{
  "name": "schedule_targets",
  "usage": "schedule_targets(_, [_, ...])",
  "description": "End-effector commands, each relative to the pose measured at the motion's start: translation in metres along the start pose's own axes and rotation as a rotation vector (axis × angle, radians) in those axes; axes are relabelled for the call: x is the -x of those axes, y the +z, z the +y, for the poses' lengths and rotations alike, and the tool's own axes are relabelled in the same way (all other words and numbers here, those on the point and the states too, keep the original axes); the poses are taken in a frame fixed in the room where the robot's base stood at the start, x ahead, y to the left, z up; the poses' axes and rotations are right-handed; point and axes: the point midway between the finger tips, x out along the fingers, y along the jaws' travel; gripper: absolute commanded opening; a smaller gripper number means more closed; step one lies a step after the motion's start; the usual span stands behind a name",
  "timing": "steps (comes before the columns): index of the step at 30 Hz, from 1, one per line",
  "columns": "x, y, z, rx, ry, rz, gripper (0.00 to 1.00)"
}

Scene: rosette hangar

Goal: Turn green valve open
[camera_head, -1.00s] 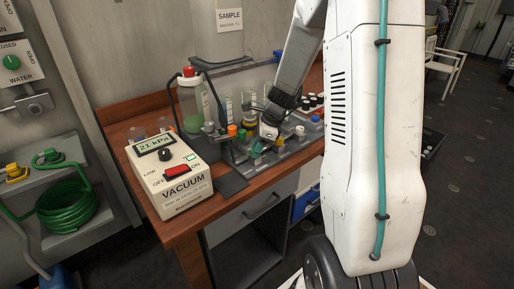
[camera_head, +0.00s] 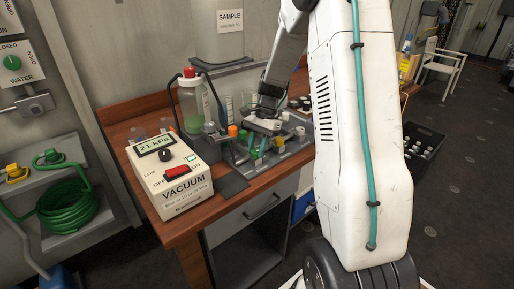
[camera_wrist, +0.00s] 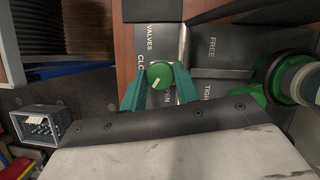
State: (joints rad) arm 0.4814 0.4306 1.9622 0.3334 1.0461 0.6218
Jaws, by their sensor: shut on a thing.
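The green valve (camera_wrist: 160,75) is a round knob with a short white mark, which points to the lower left in the wrist view. In the head view my gripper (camera_head: 264,125) is over the bench rig, and the knob is hard to make out there.
The wooden bench (camera_head: 182,226) carries a vacuum unit (camera_head: 172,180) reading 21 kPa and a red-capped bottle (camera_head: 192,103). A green-ringed fitting (camera_wrist: 283,80) stands right of the knob in the wrist view. A dark crate (camera_head: 423,146) is on the floor at right.

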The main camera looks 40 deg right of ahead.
Motion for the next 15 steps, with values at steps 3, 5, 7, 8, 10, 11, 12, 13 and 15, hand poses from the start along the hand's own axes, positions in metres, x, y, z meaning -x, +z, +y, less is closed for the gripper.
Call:
schedule_targets(3, [0.0002,-0.0002,-0.0017,0.101,0.041,0.001,0.07])
schedule_targets(5, [0.0001,0.0001,-0.0019,0.153,0.063,0.001,0.07])
schedule_targets(7, [0.0004,0.0001,-0.0027,0.21,0.086,0.002,0.07])
schedule_targets(8, [0.0005,0.0001,-0.0027,0.234,0.096,0.002,0.07])
schedule_targets(10, [0.0004,0.0002,-0.0029,0.286,0.117,0.001,0.07])
schedule_targets(11, [0.0003,0.0001,-0.0029,0.306,0.126,0.002,0.07])
schedule_targets(12, [0.0002,0.0002,-0.0031,0.334,0.137,0.002,0.07])
schedule_targets(13, [0.0001,0.0004,-0.0033,0.352,0.145,0.001,0.07])
schedule_targets(15, [0.0001,0.0005,-0.0035,0.394,0.163,0.001,0.07])
